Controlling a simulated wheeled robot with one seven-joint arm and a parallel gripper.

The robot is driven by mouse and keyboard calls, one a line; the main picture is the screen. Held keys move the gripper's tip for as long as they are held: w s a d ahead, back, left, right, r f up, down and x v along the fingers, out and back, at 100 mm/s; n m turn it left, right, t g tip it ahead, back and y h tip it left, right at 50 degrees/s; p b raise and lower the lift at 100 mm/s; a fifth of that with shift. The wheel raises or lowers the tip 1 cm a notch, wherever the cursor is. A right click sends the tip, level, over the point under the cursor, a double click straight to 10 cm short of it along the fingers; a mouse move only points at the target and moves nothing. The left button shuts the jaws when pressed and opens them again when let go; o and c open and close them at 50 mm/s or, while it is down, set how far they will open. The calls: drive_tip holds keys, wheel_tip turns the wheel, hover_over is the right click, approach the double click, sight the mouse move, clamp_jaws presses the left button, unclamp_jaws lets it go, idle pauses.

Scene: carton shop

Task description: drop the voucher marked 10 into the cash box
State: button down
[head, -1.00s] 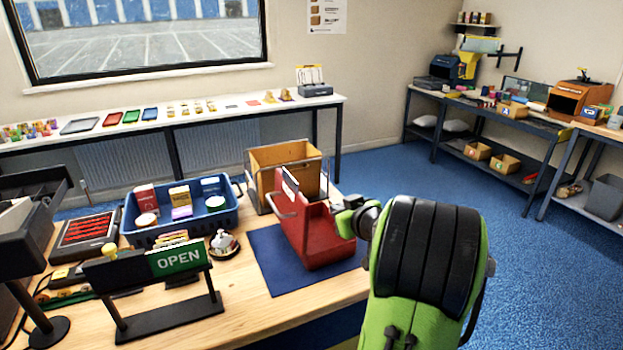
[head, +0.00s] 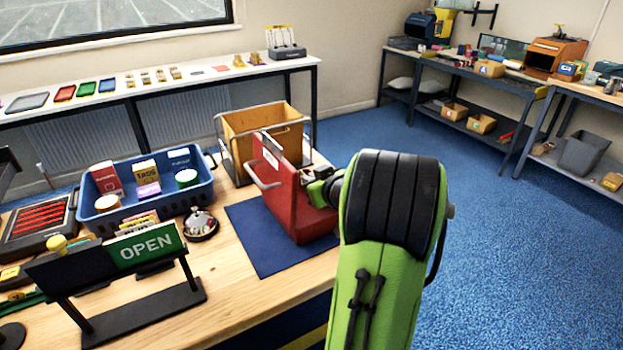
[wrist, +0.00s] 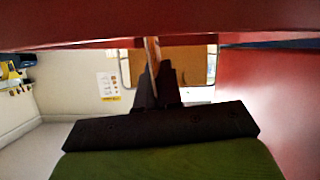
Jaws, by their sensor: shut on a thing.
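The red cash box (head: 292,190) stands on a blue mat (head: 268,250) on the wooden counter, with a metal handle on its left side. In the wrist view my gripper (wrist: 156,78) is shut on a thin, pale tan slip, the voucher (wrist: 152,50), seen almost edge-on. Its number cannot be read. Red surfaces of the box (wrist: 280,95) lie close above and to the right of the fingers. I cannot tell whether the voucher is inside the box.
A wire-framed tan bin (head: 262,135) stands just behind the box. Blue floor (head: 520,260) is clear to the right.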

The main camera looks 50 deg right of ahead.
drive_tip(key=shift+f, duration=0.45)
drive_tip(key=shift+r, duration=0.1)
drive_tip(key=c, duration=1.2)
unclamp_jaws()
drive_tip(key=v, duration=1.5)
drive_tip(key=shift+s+a+r, duration=0.1)
drive_tip(key=shift+s+r, duration=0.05)
drive_tip(key=shift+s, duration=0.2)
